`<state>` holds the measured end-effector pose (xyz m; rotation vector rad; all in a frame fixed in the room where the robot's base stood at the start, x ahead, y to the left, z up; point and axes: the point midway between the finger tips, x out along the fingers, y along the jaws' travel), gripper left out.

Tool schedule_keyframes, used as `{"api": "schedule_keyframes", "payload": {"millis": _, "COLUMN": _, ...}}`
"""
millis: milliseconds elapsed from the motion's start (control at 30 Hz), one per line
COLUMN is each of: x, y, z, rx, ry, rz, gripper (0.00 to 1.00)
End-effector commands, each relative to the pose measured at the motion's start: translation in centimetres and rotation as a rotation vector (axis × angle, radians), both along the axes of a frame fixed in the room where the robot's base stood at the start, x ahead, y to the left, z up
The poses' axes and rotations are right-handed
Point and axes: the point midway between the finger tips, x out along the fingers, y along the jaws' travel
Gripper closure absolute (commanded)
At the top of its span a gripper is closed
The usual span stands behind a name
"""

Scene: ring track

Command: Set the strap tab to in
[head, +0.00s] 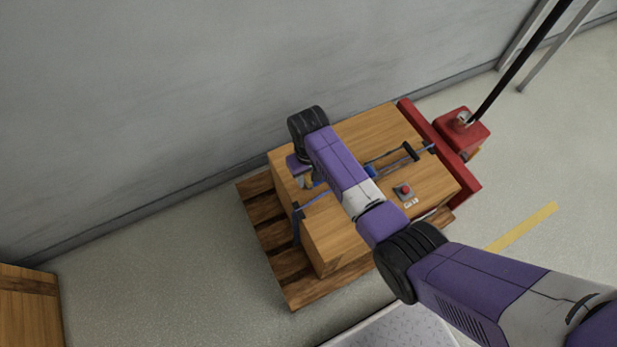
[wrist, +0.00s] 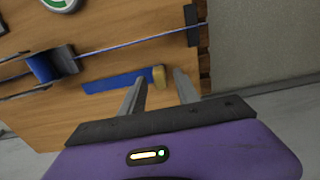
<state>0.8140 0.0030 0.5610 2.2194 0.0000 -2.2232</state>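The strap tab is a short yellow end piece (wrist: 158,77) on a flat blue strip (wrist: 118,80), lying along the wooden box face in the wrist view. My gripper (wrist: 160,80) is open, its two grey fingers apart, with the yellow end showing between their tips. I cannot tell whether either finger touches it. In the head view my gripper (head: 303,180) is at the left part of the wooden box top (head: 345,135), and my wrist and arm hide most of the area around the tab.
A thin blue strap (wrist: 130,45) crosses the box through a blue-drum ratchet (wrist: 50,66); the ratchet's black handle (head: 410,151) shows in the head view. A red button (head: 404,190) is on the box. The box stands on a pallet (head: 270,240) beside a red pallet jack (head: 463,135), near a grey wall (head: 150,90).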

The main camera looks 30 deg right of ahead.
Motion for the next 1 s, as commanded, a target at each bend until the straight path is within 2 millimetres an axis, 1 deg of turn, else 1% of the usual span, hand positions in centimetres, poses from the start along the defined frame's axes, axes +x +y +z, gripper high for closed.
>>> {"api": "schedule_keyframes", "payload": {"millis": 100, "x": 0.04, "y": 0.0, "z": -0.52, "rx": 0.0, "ry": -0.001, "rz": 0.0, "gripper": 0.62}}
{"api": "schedule_keyframes", "payload": {"millis": 333, "x": 0.05, "y": 0.01, "z": -0.56, "rx": 0.0, "ry": -0.002, "rz": 0.0, "gripper": 0.62}}
{"api": "schedule_keyframes", "payload": {"millis": 367, "x": 0.04, "y": 0.01, "z": -0.56, "rx": 0.0, "ry": -0.002, "rz": 0.0, "gripper": 0.64}}
{"api": "schedule_keyframes", "payload": {"millis": 500, "x": 0.04, "y": 0.01, "z": -0.55, "rx": 0.0, "ry": -0.002, "rz": 0.0, "gripper": 0.91}}
{"api": "schedule_keyframes", "payload": {"millis": 533, "x": 0.04, "y": 0.01, "z": -0.55, "rx": 0.0, "ry": -0.002, "rz": 0.0, "gripper": 0.97}}
{"api": "schedule_keyframes", "payload": {"millis": 567, "x": 0.04, "y": 0.01, "z": -0.55, "rx": 0.0, "ry": -0.002, "rz": 0.0, "gripper": 1.0}}
{"api": "schedule_keyframes", "payload": {"millis": 1000, "x": 0.04, "y": 0.02, "z": -0.54, "rx": 0.0, "ry": -0.002, "rz": 0.0, "gripper": 1.0}}
